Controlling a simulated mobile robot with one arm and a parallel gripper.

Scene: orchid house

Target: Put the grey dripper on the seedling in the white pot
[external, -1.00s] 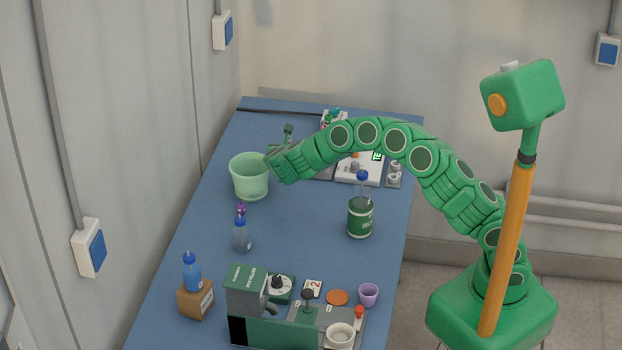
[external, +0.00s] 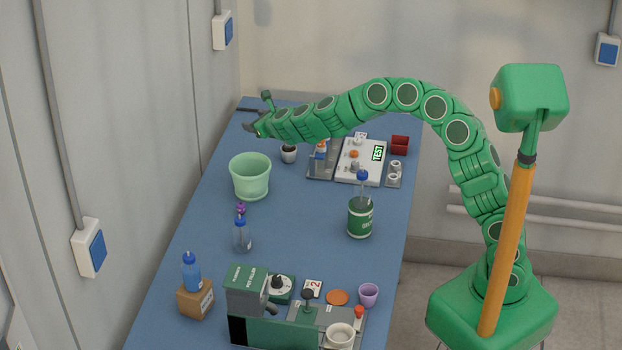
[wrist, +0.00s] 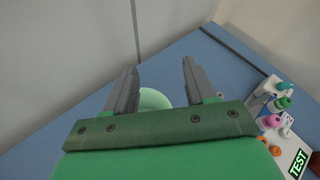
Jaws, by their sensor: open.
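My gripper (external: 252,126) is open and empty, raised over the far left end of the blue table, beyond the large light green pot. In the wrist view its two grey fingers (wrist: 160,64) stand wide apart with nothing between the tips. A small pot (external: 289,155), whitish with a dark top, stands right of the light green pot; its seedling is too small to make out. A small grey piece (external: 354,167) sits on the white board marked TEST; I cannot tell whether it is the grey dripper.
The light green pot (external: 250,180) also shows behind my fingers in the wrist view (wrist: 152,98). A rack with coloured tops (wrist: 272,110) stands beside the white board (external: 372,150). A green can (external: 360,219) and bottles stand nearer.

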